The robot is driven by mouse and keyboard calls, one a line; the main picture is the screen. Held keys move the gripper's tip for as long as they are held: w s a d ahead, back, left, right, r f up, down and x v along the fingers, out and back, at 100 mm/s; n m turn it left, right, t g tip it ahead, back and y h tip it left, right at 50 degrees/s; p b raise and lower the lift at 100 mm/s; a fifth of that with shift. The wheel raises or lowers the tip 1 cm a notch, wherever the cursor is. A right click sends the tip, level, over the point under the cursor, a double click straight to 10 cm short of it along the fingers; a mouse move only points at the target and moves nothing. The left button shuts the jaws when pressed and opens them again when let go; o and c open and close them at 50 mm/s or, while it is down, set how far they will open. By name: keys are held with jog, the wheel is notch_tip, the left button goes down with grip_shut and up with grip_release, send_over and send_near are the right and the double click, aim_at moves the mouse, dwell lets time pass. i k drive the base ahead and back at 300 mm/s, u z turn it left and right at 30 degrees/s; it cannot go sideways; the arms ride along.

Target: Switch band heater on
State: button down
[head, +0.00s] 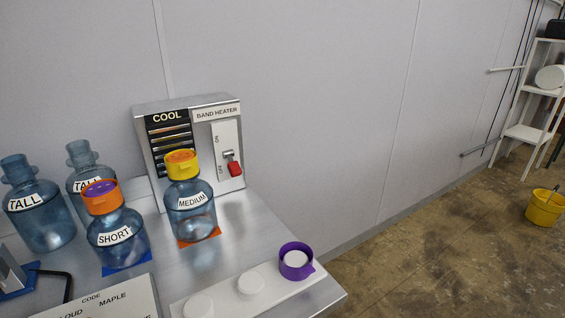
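The band heater (190,150) is a metal box at the back of the table, against the wall. Its right panel reads BAND HEATER and carries a switch (233,165) with a red-tipped lever. The lever points down, beside the lower label; the small labels are hard to read. A black sign on its left part reads COOL, above a dark slotted grille. The MEDIUM jug stands in front of the box and hides part of its lower left. The switch is unobstructed. My gripper is not in view.
A MEDIUM jug (190,218) with yellow and orange rings stands on an orange mark. A SHORT jug (118,243) and two TALL jugs (40,222) (84,160) are left. A white strip (222,292) holds a purple ring (296,262) at front. Open floor lies right.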

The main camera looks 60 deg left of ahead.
aim_at(234, 168)
jog(key=u, duration=0.2)
jog(key=i, duration=1.5)
jog(key=u, duration=1.15)
jog(key=i, duration=0.85)
jog(key=u, duration=1.4)
jog(key=i, duration=0.45)
jog(key=u, duration=0.35)
